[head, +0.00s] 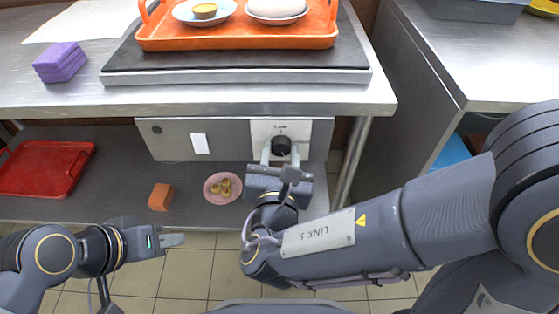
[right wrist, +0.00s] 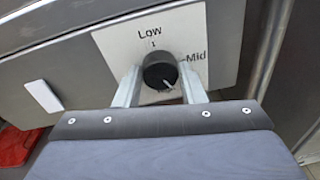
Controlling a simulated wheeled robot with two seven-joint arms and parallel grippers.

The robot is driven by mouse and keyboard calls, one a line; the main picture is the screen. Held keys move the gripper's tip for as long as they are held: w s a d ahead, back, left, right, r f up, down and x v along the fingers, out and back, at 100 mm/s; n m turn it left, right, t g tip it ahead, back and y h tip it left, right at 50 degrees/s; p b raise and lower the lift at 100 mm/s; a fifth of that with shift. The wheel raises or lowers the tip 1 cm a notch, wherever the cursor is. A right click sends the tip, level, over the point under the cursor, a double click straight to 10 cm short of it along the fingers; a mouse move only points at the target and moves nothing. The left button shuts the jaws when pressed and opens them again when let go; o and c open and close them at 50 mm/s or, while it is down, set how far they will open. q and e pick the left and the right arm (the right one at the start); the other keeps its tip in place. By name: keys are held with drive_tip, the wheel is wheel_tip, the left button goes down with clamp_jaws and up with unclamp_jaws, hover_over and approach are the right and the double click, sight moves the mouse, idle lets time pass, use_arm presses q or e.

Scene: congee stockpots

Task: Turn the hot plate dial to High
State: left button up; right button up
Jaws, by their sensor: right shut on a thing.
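The black hot plate dial (head: 281,146) sits on a white panel (head: 308,130) on the front of the control box under the counter. In the right wrist view the dial (right wrist: 159,72) shows "Low" above it and "Mid" to its right. Its white pointer line points down and slightly right, past Mid; any label below is mostly hidden. My right gripper (right wrist: 160,78) is shut on the dial, one finger on each side. It also shows in the head view (head: 281,155). My left gripper (head: 178,240) is low at the left, away from the dial; its finger gap is unclear.
An orange tray (head: 240,44) with dishes stands on the dark hot plate (head: 120,58) on the counter. A purple block (head: 60,62) lies at left. The lower shelf holds a red tray (head: 45,168), an orange block (head: 160,197) and a pink plate (head: 211,193).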

drive_tip(key=m+b, duration=0.3)
drive_tip(key=shift+d+f+y, duration=0.1)
drive_tip(key=shift+f+y, duration=0.1)
drive_tip(key=shift+y, duration=0.1)
drive_tip(key=shift+r+m+b, duration=0.1)
drive_tip(key=shift+m+b, duration=0.7)
drive_tip(key=o, duration=1)
drive_tip(key=shift+r, duration=0.1)
drive_tip(key=s, duration=0.2)
drive_tip(key=s+p, duration=0.1)
drive_tip(key=s, duration=0.2)
drive_tip(key=s+p, duration=0.1)
drive_tip(key=s, duration=0.1)
drive_tip(key=shift+s+r, duration=0.4)
